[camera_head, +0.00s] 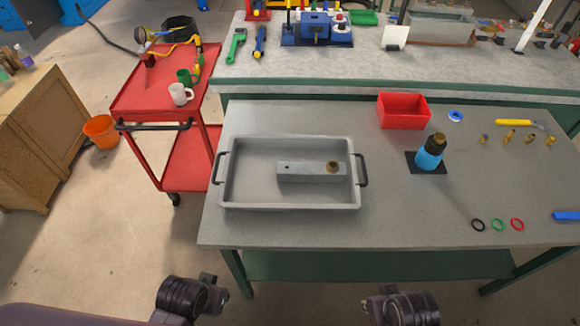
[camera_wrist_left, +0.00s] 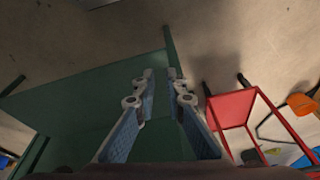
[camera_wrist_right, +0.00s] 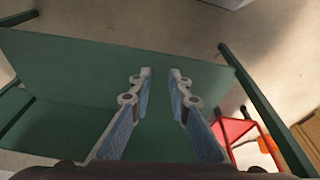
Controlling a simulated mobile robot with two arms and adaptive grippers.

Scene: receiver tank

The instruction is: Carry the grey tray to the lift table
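The grey tray (camera_head: 240,204) lies flat on the grey-topped workbench (camera_head: 390,225), near its left end. It has a dark handle on each short side. A grey block (camera_head: 300,171) with a brass-coloured fitting (camera_head: 332,167) lies inside it. In the head view both my arms end low at the bottom, in front of the bench, and their fingers do not show. My left gripper (camera_wrist_left: 160,73) is open and empty in the left wrist view. My right gripper (camera_wrist_right: 161,72) is open and empty in the right wrist view. I cannot identify a lift table in these views.
A red cart (camera_head: 150,95) with mugs stands left of the bench. A red bin (camera_head: 403,110), a blue bottle (camera_head: 429,155), coloured rings (camera_head: 498,225) and brass fittings (camera_head: 509,137) occupy the bench's right half. An orange bucket (camera_head: 101,131) stands on the floor. Floor in front is clear.

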